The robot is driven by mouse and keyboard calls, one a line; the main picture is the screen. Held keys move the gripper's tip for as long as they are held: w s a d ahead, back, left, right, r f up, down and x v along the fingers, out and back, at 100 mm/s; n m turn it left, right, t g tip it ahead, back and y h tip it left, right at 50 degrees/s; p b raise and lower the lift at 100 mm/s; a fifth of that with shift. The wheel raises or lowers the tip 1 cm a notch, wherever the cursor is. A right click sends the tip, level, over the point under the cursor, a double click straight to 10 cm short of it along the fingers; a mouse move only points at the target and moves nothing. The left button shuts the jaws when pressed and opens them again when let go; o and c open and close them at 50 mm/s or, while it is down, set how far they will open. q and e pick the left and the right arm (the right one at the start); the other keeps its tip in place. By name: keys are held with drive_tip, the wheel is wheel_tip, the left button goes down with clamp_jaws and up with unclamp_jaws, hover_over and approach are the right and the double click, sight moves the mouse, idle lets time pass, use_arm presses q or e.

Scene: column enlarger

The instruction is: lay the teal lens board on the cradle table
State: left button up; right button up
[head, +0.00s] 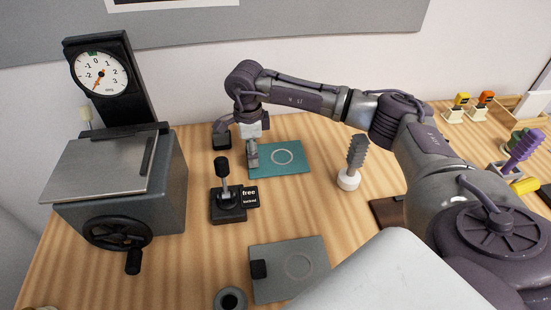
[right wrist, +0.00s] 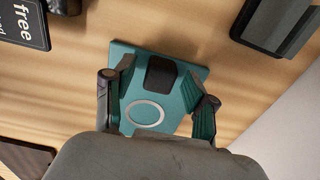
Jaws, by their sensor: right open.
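The teal lens board (head: 290,170), a flat plate with a pale ring, lies flat on the wooden table in the head view. In the right wrist view the teal board (right wrist: 165,124) carries a black grip block (right wrist: 162,73) near one edge. My right gripper (head: 251,154) is at the board's left end. In the right wrist view its open fingers (right wrist: 159,70) stand on both sides of the black block. What looks like the cradle table (head: 100,165) is the bare grey metal plate on the dark housing at left. My left gripper is not in view.
A dial gauge (head: 101,73) rises behind the plate; a handwheel (head: 118,233) is in front. A lever (head: 225,180) with a free/locked label (head: 250,197) stands between the housing and the teal board. A grey board (head: 288,285) lies nearer. A grey stepped piece (head: 356,155) stands right.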

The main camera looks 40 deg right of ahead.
drive_tip(key=shift+b, duration=0.3)
idle(0.5)
clamp_jaws()
drive_tip(key=shift+r, duration=0.1)
drive_tip(key=shift+r+p, duration=0.35)
drive_tip(key=shift+r, duration=0.2)
idle(0.4)
drive_tip(key=shift+r+p, duration=0.7)
drive_tip(key=shift+r, duration=0.5)
drive_tip(key=shift+r, duration=0.1)
drive_tip(key=shift+r+p, duration=0.7)
drive_tip(key=shift+r, duration=0.4)
